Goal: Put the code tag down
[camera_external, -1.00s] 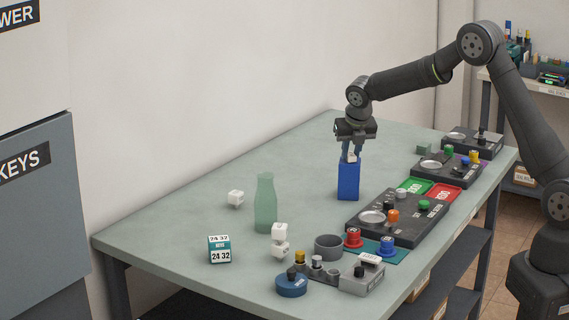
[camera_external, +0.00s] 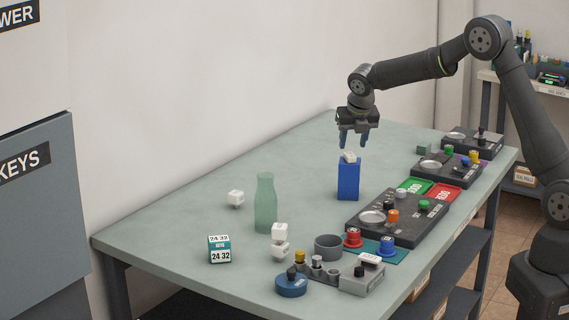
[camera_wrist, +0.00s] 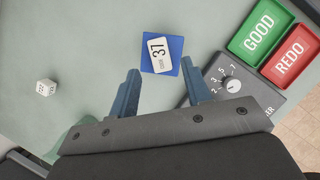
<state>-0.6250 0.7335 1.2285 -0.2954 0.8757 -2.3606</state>
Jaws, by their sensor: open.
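The code tag (camera_wrist: 159,54) is a small white piece marked 37. It lies on top of the blue block (camera_external: 348,181), which stands upright on the table. The tag also shows on the block's top in the external view (camera_external: 349,157). My gripper (camera_external: 354,143) is open and empty, a little above the tag and apart from it. In the wrist view its two blue fingers (camera_wrist: 164,92) are spread, with the tag and block beyond the fingertips.
Right of the block is a dark panel (camera_external: 383,232) with knobs. Green GOOD (camera_wrist: 258,33) and red REDO (camera_wrist: 291,58) trays lie beyond it. The table behind the blue block is clear.

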